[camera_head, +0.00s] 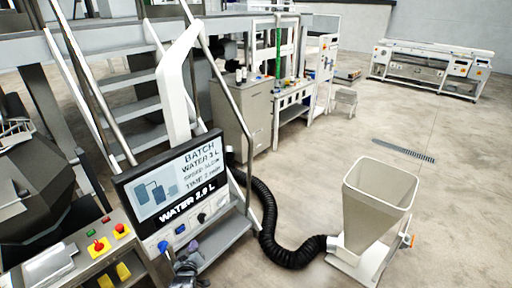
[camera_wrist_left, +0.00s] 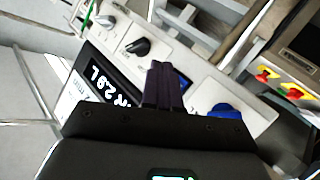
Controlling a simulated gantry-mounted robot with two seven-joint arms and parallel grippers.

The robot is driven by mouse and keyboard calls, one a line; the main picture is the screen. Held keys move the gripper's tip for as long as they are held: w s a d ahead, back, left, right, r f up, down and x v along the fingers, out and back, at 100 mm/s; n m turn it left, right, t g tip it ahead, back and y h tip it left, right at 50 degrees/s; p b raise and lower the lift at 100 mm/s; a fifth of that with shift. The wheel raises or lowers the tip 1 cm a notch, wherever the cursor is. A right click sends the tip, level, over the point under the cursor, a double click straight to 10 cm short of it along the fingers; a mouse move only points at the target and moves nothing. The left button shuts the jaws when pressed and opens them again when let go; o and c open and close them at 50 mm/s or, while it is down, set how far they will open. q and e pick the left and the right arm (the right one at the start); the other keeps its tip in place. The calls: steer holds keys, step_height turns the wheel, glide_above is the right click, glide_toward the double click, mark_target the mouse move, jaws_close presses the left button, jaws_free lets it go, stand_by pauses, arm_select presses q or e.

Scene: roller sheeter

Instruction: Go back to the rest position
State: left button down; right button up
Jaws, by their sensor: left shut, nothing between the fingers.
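My left gripper (camera_head: 192,246) is at the bottom of the head view, in front of the knob strip under the control screen (camera_head: 168,185). In the left wrist view its dark purple fingers (camera_wrist_left: 163,84) are together with nothing between them. They overlap a blue control on the strip; I cannot tell whether they touch it. A blue knob (camera_wrist_left: 225,112) is to their right and a black knob (camera_wrist_left: 137,47) to their upper left. My right gripper is in neither view.
A panel with red and yellow buttons (camera_head: 121,230) is at lower left. Metal stairs (camera_head: 135,106) with handrails rise behind the screen. A black hose (camera_head: 268,222) runs along the floor to a hopper (camera_head: 375,206) at right. Open floor lies beyond.

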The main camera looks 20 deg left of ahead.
arm_select(q)
steer(key=s+d+f+m+g+h+p, duration=0.1)
steer(key=s+d+f+m+h+p, duration=0.15)
steer(key=s+p, duration=0.85)
steer(key=s+d+r+m+g+h, duration=0.1)
steer(key=s+d+r+m+g, duration=0.2)
steer(key=s+d+r, duration=0.2)
steer(key=s+d+r+m+g+h, duration=0.1)
steer(key=s+d+r+m+g, duration=0.1)
steer(key=s+d+r, duration=0.3)
steer(key=s+d+r+m+g+h, duration=0.1)
steer(key=s+d+r+m+g, duration=0.2)
steer(key=s+r, duration=0.8)
steer(key=s+d+m, duration=0.1)
steer(key=s+d, duration=0.1)
steer(key=s, duration=0.3)
steer(key=shift+d+g, duration=0.3)
steer(key=shift+d, duration=0.1)
steer(key=shift+m, duration=0.25)
